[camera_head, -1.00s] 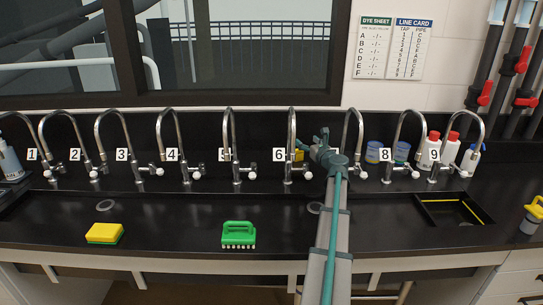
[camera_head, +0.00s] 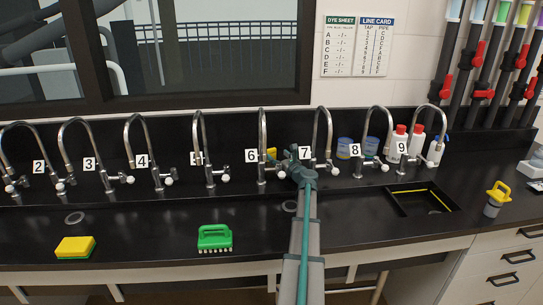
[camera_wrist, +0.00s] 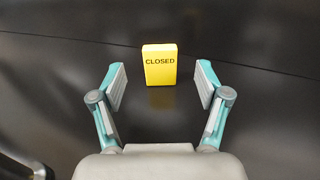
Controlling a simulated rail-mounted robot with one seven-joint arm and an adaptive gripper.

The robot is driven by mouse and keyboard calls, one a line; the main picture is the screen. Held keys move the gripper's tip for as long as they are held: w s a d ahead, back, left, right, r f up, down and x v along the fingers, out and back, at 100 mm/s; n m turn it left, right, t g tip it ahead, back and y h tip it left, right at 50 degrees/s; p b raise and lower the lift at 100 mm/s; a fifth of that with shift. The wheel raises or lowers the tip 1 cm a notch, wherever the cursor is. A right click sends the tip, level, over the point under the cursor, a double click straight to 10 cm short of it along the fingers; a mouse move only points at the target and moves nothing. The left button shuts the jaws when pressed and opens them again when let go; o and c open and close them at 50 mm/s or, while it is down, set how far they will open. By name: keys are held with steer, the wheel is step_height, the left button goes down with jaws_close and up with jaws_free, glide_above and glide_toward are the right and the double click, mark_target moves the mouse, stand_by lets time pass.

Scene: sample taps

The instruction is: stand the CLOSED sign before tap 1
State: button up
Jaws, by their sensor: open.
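The CLOSED sign (camera_wrist: 160,66) is a small yellow block with dark lettering. In the wrist view it stands upright on the black surface, ahead of and between the fingers. My gripper (camera_wrist: 161,84) is open and empty, with a gap on both sides of the sign. In the head view my gripper (camera_head: 299,156) is between taps 6 and 7. A small yellow patch, apparently the sign (camera_head: 271,154), shows just left of it, partly hidden. The leftmost tap (camera_head: 12,184), tap 1 by the row's order, is at the left edge with its number out of view.
A yellow-green sponge (camera_head: 75,247) and a green brush (camera_head: 215,238) lie along the front. Tap 6 (camera_head: 262,150) stands close beside my gripper. Bottles (camera_head: 400,143) and blue-lidded jars (camera_head: 343,147) stand behind taps 7 to 9. A sink (camera_head: 425,200) lies at right.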

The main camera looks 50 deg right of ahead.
mark_target(272, 151)
steer(key=p+x, duration=0.1)
steer(key=x, duration=0.5)
steer(key=shift+w, duration=0.15)
steer(key=c, duration=1.1)
steer(key=shift+r, duration=0.1)
steer(key=shift+c, duration=0.2)
